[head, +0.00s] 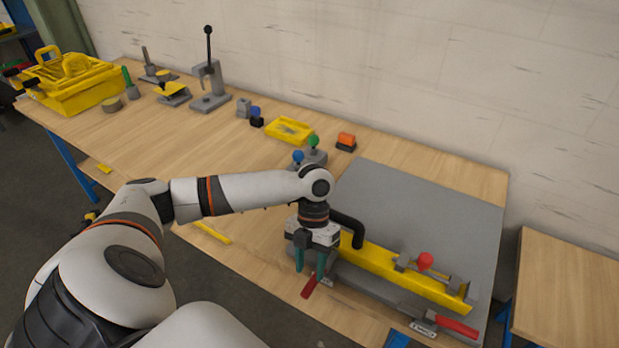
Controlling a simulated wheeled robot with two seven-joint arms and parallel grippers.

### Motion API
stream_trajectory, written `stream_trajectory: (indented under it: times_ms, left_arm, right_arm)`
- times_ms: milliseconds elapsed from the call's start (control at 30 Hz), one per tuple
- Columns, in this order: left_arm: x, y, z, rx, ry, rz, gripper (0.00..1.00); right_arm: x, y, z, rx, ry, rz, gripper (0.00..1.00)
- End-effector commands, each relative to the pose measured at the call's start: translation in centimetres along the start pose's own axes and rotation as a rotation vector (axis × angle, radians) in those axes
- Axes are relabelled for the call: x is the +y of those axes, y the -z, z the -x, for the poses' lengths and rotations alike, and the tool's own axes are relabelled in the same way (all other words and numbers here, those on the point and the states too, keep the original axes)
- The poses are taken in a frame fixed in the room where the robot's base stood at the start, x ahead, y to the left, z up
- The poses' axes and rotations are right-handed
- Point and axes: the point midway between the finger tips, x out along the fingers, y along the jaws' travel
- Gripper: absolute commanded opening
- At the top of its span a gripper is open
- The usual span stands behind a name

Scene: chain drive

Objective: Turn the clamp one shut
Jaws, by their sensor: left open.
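Two toggle clamps with red handles sit along the front edge of the grey plate (459,225). The left clamp's red handle (309,288) sticks out toward the front, just under my left gripper. The right clamp's red handle (457,327) lies at the front right corner, pointing right. I cannot tell which is clamp one. My left gripper (310,268) points down with its green fingers open. Its fingertips are close to the left handle; I cannot tell if they touch. The gripper hides most of the left clamp's body. My right gripper is not in view.
A yellow bar (392,272) with grey brackets and a red knob (425,260) lies on the plate behind the clamps. A black curved handle (349,229) stands beside my gripper. A yellow tray (289,130), knobbed blocks and a lever press (209,85) stand further back.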

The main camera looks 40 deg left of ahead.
Motion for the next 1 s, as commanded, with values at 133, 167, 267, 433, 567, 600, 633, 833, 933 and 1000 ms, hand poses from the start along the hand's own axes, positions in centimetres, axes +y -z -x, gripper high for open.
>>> stream_trajectory:
  times_ms: [133,167,267,433,567,600,633,833,933,1000]
  left_arm:
    - [-0.1,0.2,3.3,0.006,0.001,-0.002,0.41]
    - [-0.1,0.2,3.9,0.006,0.0,-0.002,0.41]
    - [-0.1,0.1,5.8,0.005,0.0,-0.001,0.41]
    - [-0.1,0.1,7.8,0.002,0.0,-0.001,0.41]
    - [-0.1,0.0,8.4,0.002,0.001,-0.001,0.41]
    - [-0.1,0.0,8.4,0.001,0.001,-0.001,0.41]
    - [-0.1,0.0,8.5,0.001,0.001,-0.001,0.41]
    - [-0.1,0.0,8.4,0.001,0.001,-0.001,0.41]
    - [-0.1,0.0,8.4,0.001,0.001,-0.001,0.41]
    - [-0.1,0.0,8.4,0.001,0.001,-0.001,0.41]
  right_arm:
    - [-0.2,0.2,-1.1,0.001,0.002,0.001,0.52]
    - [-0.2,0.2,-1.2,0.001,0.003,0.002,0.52]
    - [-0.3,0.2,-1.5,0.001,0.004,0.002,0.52]
    - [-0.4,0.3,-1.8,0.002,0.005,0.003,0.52]
    - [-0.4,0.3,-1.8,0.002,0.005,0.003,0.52]
    - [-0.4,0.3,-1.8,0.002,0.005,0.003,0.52]
    - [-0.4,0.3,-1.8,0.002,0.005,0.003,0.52]
    - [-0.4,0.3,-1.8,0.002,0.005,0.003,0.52]
    - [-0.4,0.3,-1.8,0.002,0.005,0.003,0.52]
    - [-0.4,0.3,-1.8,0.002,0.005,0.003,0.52]
